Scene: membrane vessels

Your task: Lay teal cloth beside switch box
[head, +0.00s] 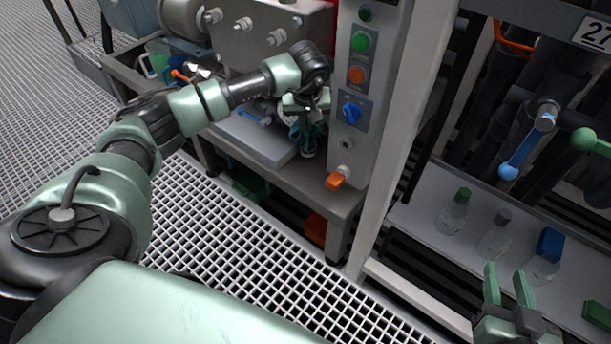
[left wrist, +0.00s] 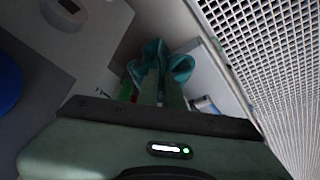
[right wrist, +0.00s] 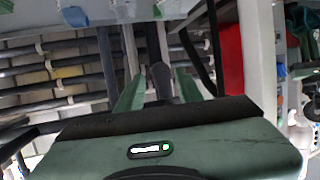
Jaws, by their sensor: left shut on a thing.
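The teal cloth (head: 304,139) hangs bunched from my left gripper (head: 306,106), just left of the switch box (head: 362,80) and above the low grey bench (head: 325,196). The cloth also shows in the left wrist view (left wrist: 178,64), gathered between the fingers of my left gripper (left wrist: 161,84). I cannot tell whether its lower end touches the bench. The switch box is a tall grey panel with green and orange buttons, a blue knob (head: 351,112) and an orange lever (head: 336,180). My right gripper (head: 507,283) is open and empty, at the lower right; its parted fingers show in the right wrist view (right wrist: 158,92).
A light grey slab (head: 258,140) lies on the bench left of the cloth. Several bottles (head: 455,212) stand on the right-hand shelf (head: 428,228). A post (head: 395,150) separates shelf and switch box. Pipes with a blue-handled valve (head: 520,155) are above the shelf.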

